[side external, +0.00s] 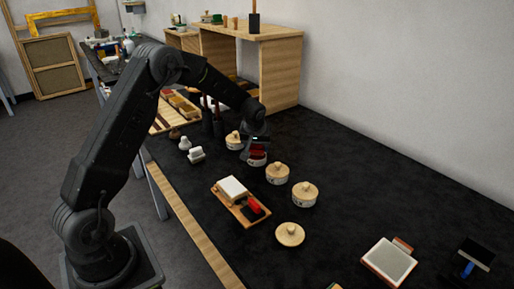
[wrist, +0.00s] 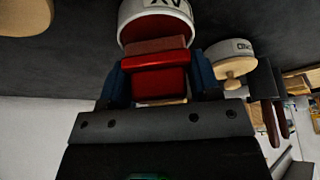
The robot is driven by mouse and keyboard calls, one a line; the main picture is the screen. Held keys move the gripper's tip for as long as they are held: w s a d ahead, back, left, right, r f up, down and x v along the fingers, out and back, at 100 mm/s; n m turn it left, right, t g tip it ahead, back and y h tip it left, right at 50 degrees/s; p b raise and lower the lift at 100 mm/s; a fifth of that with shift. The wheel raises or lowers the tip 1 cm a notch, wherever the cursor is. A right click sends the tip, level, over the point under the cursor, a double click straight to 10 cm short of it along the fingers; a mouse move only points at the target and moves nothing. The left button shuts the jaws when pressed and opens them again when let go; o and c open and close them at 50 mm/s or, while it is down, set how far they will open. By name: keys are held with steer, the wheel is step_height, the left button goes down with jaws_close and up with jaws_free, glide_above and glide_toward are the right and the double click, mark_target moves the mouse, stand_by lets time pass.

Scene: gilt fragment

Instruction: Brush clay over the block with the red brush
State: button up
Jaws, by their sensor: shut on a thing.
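My gripper (side external: 257,143) is shut on the red brush (wrist: 158,80), with its blue fingers (wrist: 160,90) on both sides of the handle in the wrist view. The brush's brownish end points at the mouth of a white jar (wrist: 132,34). In the side view the brush is above or partly in this jar (side external: 257,161); I cannot tell whether it touches the contents. The white block (side external: 232,186) lies on a wooden tray (side external: 228,206), nearer the table's front edge. A red and dark item (side external: 253,205) sits beside it on the tray.
Lidded jars stand at the right (side external: 277,174), (side external: 305,194) and behind the gripper (side external: 234,141). A loose wooden lid (side external: 290,235) lies right of the tray. Dark upright items (side external: 207,122) stand at left. A white-topped board (side external: 389,262) lies far right. A wooden shelf (side external: 278,70) stands behind.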

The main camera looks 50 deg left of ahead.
steer(key=shift+r, duration=3.05)
